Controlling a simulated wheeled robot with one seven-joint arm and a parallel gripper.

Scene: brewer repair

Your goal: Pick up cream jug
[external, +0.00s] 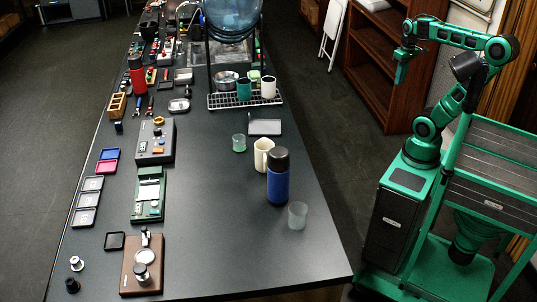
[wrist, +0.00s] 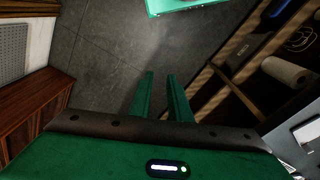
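The cream jug (external: 262,157) stands upright on the dark counter (external: 221,215) in the external view. It is just behind and left of a blue flask with a dark lid (external: 278,178), which overlaps its right edge. My gripper (external: 400,80) hangs well to the right of the counter, in front of the wooden shelves, far from the jug. In the wrist view my gripper (wrist: 161,82) has its two green fingers apart, with bare floor between them. It is open and empty. The jug is not in the wrist view.
A frosted glass (external: 298,215) stands in front of the flask. A greenish glass (external: 239,143) and a flat tray (external: 265,127) are near the jug. A rack (external: 245,100) with cups lies behind. The counter's front right is clear.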

